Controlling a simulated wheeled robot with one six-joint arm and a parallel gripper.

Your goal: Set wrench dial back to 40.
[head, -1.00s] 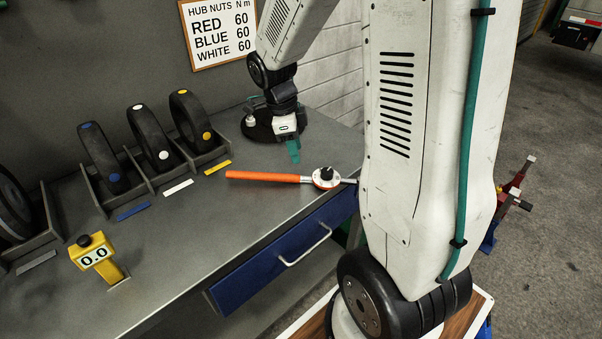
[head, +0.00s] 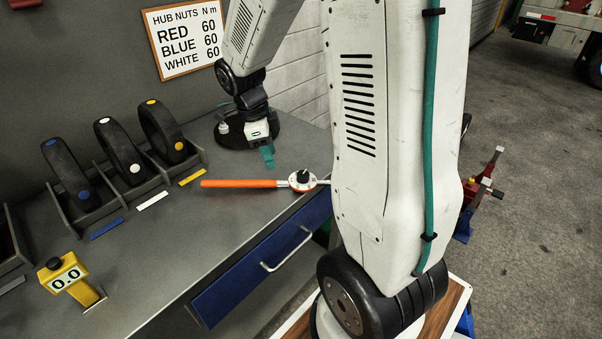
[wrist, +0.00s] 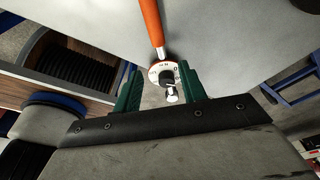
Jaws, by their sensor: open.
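The torque wrench has an orange handle (head: 240,184) and lies on the grey bench near its front edge. At its right end is a round white dial (head: 303,180) with a black knob; the dial's markings are too small to read. In the wrist view the handle (wrist: 152,24) runs up from the dial (wrist: 158,74), which appears between the fingertips. My gripper (head: 267,156) points down behind and left of the dial in the head view. Its green fingers (wrist: 160,78) are open and empty. My arm hides the wrench's far right end.
A yellow tester (head: 68,278) showing 0.0 stands at the front left. Several black wheels (head: 120,155) stand in grey racks at the back left. A sign (head: 185,40) lists red, blue and white at 60. A blue drawer (head: 255,262) sits below the bench edge.

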